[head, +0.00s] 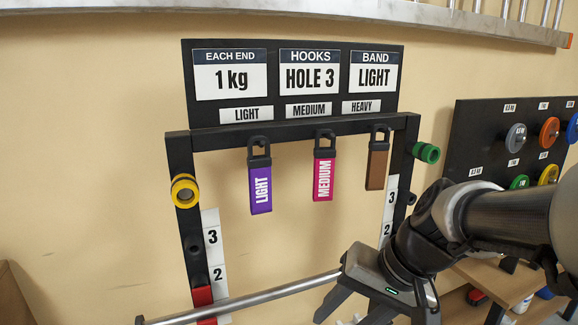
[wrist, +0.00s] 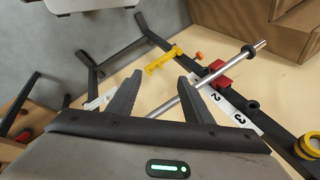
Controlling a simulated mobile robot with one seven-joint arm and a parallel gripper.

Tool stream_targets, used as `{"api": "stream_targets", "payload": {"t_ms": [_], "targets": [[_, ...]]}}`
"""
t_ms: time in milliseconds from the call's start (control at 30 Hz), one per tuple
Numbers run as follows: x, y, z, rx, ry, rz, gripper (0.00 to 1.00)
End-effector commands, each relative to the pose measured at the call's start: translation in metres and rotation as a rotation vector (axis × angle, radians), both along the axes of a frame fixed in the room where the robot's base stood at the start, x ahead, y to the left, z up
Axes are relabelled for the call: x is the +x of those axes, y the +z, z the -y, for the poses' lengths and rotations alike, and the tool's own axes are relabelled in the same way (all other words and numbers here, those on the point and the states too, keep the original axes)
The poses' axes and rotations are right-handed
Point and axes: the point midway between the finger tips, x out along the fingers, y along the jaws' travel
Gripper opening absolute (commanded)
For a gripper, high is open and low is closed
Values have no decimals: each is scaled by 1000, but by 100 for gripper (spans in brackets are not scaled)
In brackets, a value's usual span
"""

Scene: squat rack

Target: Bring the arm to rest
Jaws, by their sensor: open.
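My gripper (head: 378,296) is at the lower right in the head view, in front of the rack. Its two fingers stand apart with nothing between them. In the wrist view my gripper (wrist: 158,92) is also open and empty. A silver bar (head: 255,302) runs across the rack low down, and in the head view its right part passes behind my gripper. The bar (wrist: 222,68) shows past the fingers in the wrist view, apart from them as far as I can tell.
The black rack (head: 178,150) has purple (head: 260,185), pink (head: 323,180) and brown (head: 377,168) bands hanging from its top. A yellow disc (head: 185,190) sits on the left post, a green one (head: 426,152) at the right. A plate board (head: 480,120) and wooden bench (head: 500,275) stand right.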

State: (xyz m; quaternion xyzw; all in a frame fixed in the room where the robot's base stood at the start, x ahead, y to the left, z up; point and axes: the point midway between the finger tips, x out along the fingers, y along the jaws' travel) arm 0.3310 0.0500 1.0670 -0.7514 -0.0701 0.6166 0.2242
Motion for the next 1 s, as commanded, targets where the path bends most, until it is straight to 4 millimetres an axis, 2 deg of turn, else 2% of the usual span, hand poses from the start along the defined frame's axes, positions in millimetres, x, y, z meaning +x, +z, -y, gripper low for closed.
{"api": "stream_targets", "payload": {"t_ms": [33,200,467,533,767,1000], "targets": [[-13,4,3,-67,30,42,46],[-38,15,22,-247,82,140,46],[-61,32,48,-453,112,289,46],[-61,56,51,-468,111,296,46],[-61,105,51,-465,111,291,46],[-61,169,50,-464,111,290,46]]}}
